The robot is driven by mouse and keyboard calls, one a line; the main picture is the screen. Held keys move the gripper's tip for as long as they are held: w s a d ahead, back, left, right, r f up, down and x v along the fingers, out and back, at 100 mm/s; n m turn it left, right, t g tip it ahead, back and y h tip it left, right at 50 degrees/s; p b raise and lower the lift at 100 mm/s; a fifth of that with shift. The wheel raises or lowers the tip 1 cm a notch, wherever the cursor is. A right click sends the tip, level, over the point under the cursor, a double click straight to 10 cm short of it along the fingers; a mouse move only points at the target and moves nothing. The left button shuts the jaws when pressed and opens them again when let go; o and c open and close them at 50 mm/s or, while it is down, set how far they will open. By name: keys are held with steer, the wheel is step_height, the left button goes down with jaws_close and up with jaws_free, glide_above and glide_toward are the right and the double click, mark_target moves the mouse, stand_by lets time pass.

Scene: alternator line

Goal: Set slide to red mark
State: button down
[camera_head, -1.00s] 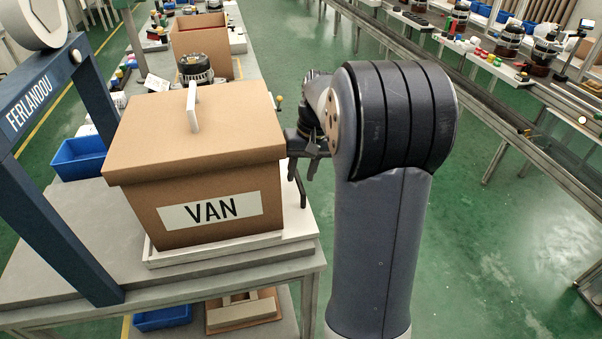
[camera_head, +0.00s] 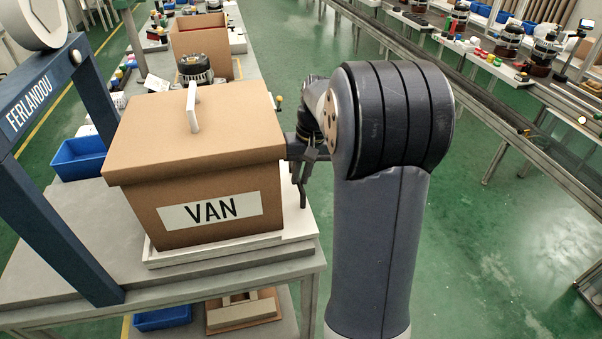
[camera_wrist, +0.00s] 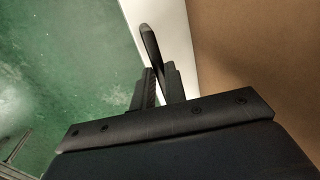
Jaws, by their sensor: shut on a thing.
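A brown box lettered VAN (camera_head: 212,212) with a lid and pale handle stands on a white base (camera_head: 215,252) on the bench. A dark curved handle (camera_head: 302,190) stands at the base's right side; I take it to be the slide's handle. It also shows in the wrist view (camera_wrist: 151,45), beside the white strip of the base. My gripper (camera_head: 305,160) is at the box's right side, partly hidden by my arm. In the wrist view its fingers (camera_wrist: 157,76) are shut on the dark handle. No red mark shows in either view.
A blue frame marked FERLANDOU (camera_head: 40,200) stands left of the box. A blue bin (camera_head: 80,158) and an open cardboard box (camera_head: 203,45) are on the bench beyond. The green floor to the right is clear up to the conveyor line.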

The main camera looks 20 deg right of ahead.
steer(key=shift+a, duration=0.1)
steer(key=w+a, duration=0.1)
steer(key=a, duration=0.4)
steer(key=w+a+p, duration=0.1)
steer(key=a, duration=0.5)
steer(key=w+a+p, duration=0.1)
steer(key=a, duration=0.5)
steer(key=shift+w+a, duration=0.25)
steer(key=shift+w, duration=0.05)
steer(key=c, duration=1.5)
jaws_free()
steer(key=shift+o, duration=0.2)
step_height(320, 180, up, 11)
steer(key=d, duration=0.2)
steer(key=shift+s+f, duration=0.2)
steer(key=shift+s, duration=0.05)
